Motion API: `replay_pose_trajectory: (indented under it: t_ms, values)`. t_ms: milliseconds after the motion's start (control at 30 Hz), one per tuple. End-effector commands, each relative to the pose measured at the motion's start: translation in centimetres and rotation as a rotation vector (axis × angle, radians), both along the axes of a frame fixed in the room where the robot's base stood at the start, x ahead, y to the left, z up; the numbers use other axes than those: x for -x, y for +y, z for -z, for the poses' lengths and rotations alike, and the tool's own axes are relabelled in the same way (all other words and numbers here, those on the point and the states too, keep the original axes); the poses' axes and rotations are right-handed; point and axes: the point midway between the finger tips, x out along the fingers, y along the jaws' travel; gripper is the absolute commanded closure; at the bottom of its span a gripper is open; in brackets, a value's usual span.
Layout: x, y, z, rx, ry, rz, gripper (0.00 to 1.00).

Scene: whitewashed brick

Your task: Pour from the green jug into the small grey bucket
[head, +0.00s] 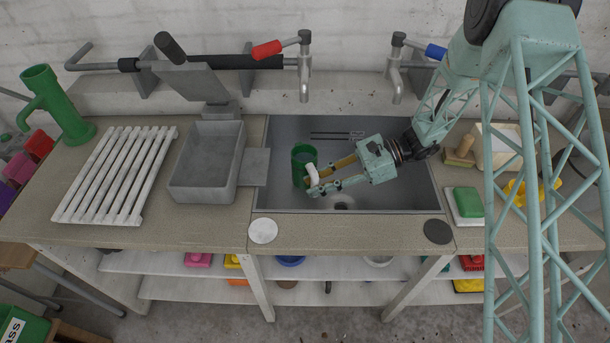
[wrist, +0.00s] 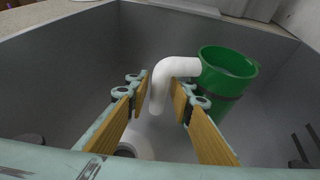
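The green jug (head: 299,164) stands upright in the sink and has a bent white handle (head: 312,174). In the wrist view the jug (wrist: 228,72) is at the right, its open mouth facing up, and the handle (wrist: 172,72) reaches down between my fingers. My gripper (wrist: 160,95) is open, one yellow-padded finger on each side of the handle with gaps showing. In the head view my gripper (head: 315,182) comes in from the right. A grey rectangular open container (head: 176,181) stands left of the sink; I cannot tell whether it is the small grey bucket.
The grey sink (head: 400,195) has walls around my gripper. Taps with red (head: 267,49) and blue (head: 436,51) handles stand behind it. A white slatted rack (head: 108,180) and a tall green spouted object (head: 62,115) are at the left. A green sponge (head: 468,202) lies right of the sink.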

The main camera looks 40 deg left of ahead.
Motion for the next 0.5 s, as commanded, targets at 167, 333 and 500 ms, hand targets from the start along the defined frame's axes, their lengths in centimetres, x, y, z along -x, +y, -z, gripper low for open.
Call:
replay_pose_trajectory:
  t_ms: [167, 333, 500]
  values:
    - [0.0, -0.01, 0.0, 0.0, 0.0, 0.0, 0.79]
    - [0.0, -0.01, 0.0, 0.0, 0.0, 0.0, 0.79]
    - [-0.01, -0.02, -0.01, 0.0, 0.0, 0.0, 0.9]
